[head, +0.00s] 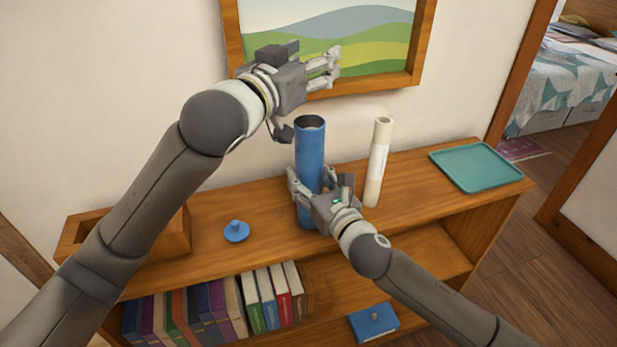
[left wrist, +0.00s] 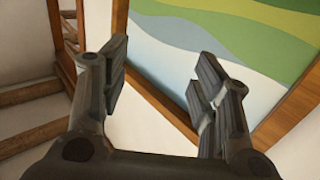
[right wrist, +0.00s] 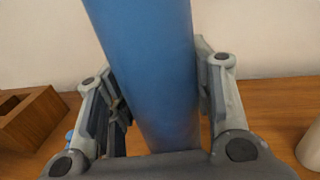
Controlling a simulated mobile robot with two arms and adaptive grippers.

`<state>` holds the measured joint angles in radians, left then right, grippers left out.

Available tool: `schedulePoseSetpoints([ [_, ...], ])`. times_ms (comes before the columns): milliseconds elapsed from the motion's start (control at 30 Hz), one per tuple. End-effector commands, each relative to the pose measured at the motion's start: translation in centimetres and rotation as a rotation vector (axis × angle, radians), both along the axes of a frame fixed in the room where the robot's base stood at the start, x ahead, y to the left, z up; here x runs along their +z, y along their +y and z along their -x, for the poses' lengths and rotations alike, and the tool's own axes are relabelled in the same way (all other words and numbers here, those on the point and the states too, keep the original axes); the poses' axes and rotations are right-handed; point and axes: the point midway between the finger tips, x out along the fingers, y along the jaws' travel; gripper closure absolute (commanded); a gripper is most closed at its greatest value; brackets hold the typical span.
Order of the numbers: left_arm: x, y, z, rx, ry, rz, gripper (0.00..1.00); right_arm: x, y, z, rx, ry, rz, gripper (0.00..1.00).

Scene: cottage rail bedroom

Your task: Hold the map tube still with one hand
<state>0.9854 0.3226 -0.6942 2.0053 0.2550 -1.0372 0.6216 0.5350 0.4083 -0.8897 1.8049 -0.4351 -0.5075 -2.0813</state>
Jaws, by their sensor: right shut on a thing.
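The map tube (head: 310,150) is a tall blue cylinder standing upright on the shelf top, its dark open mouth facing up. My right gripper (head: 313,190) is shut around its lower half, with a finger on each side. In the right wrist view the blue tube (right wrist: 150,70) runs up between the two fingers (right wrist: 160,105). A blue lid with a knob (head: 236,232) lies on the shelf to the left. A rolled cream paper (head: 378,165) stands upright right of the tube. My left gripper (head: 328,68) is raised in front of the picture, open and empty.
The wooden shelf (head: 420,195) carries a teal tray (head: 478,166) at its right end and a wooden box (head: 175,240) at its left. Books (head: 215,310) and a blue box (head: 374,322) are on the lower level. A framed landscape (head: 400,80) hangs behind.

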Motion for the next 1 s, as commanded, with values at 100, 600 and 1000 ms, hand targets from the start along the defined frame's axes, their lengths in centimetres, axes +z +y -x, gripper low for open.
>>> schedulePoseSetpoints([
  [100,0.0,0.0,0.0,0.0,0.0,0.0,0.43,-0.1,0.0,0.0,0.0,0.002,0.001,0.79],
  [600,-0.1,2.3,4.1,-0.001,0.0,0.0,0.43,-0.1,0.0,0.0,-0.001,0.002,0.001,0.79],
  [1000,0.0,5.3,9.7,0.0,0.0,0.001,0.43,-0.1,0.0,0.0,0.0,0.002,0.001,0.79],
])
